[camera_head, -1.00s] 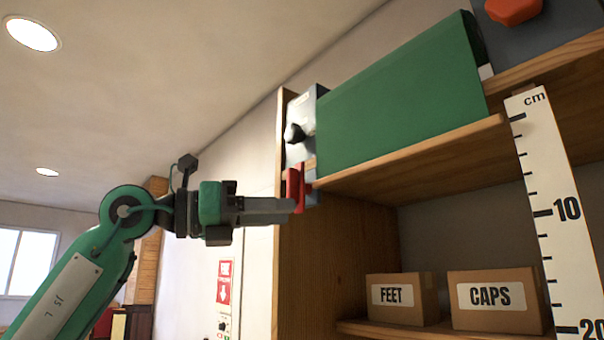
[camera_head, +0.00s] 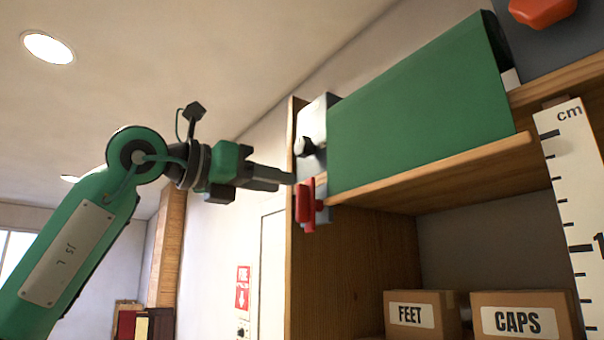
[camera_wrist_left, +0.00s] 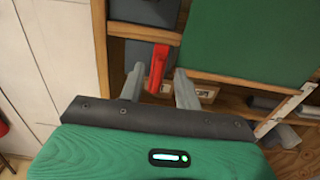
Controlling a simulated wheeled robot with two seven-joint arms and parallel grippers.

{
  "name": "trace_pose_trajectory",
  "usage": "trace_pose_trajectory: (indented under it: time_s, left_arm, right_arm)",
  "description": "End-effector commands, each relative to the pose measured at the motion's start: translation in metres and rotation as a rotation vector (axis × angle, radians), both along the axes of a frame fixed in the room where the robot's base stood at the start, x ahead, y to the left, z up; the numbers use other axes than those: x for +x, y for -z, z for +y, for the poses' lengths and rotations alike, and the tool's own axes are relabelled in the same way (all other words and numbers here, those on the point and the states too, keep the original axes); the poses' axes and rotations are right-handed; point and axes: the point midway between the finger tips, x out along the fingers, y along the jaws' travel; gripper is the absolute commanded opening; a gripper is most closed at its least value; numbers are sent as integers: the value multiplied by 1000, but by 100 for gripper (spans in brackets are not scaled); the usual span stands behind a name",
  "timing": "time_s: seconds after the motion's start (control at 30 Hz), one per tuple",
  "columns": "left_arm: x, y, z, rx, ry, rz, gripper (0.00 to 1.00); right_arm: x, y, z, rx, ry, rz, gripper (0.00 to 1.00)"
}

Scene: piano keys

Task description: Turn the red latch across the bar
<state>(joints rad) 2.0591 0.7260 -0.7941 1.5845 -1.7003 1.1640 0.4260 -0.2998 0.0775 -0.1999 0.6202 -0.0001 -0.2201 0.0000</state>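The red latch (camera_head: 306,203) stands roughly upright on a grey mount at the left end of the wooden shelf, below a grey block. It also shows in the left wrist view (camera_wrist_left: 158,66). My left gripper (camera_head: 291,179) is just left of the latch's upper end in the head view. In the left wrist view its two fingers (camera_wrist_left: 159,76) are apart, and the latch appears between them. I cannot tell whether a finger touches it. I cannot make out for certain which part is the bar. My right gripper is not in view.
A large green panel (camera_head: 420,110) stands on the shelf (camera_head: 440,170) right of the latch. A grey block with a dark knob (camera_head: 304,147) sits above the latch. Left of the cabinet is open room.

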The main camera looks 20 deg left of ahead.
Motion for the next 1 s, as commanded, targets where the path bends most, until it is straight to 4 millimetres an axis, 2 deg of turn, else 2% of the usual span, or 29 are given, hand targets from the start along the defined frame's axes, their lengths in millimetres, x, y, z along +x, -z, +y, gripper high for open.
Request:
trace_pose_trajectory:
  time_s: [0.03,0.1,0.3,0.47,0.73,0.77,0.9,1.0]
  left_arm:
    - [9,-4,-8,2,2,2,34]
    - [19,-4,-16,1,2,2,34]
    - [40,-2,-32,0,1,1,34]
    - [47,0,-37,0,2,1,34]
    - [48,1,-38,0,2,0,34]
    - [48,1,-38,0,2,0,30]
    - [48,0,-38,0,2,0,2]
    - [48,0,-38,-1,1,1,0]
  right_arm:
    - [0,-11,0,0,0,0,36]
    - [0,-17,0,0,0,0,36]
    - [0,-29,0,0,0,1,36]
    - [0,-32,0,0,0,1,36]
    - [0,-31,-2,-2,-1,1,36]
    - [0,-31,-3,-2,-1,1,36]
    - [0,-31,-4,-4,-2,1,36]
    - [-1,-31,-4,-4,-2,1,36]
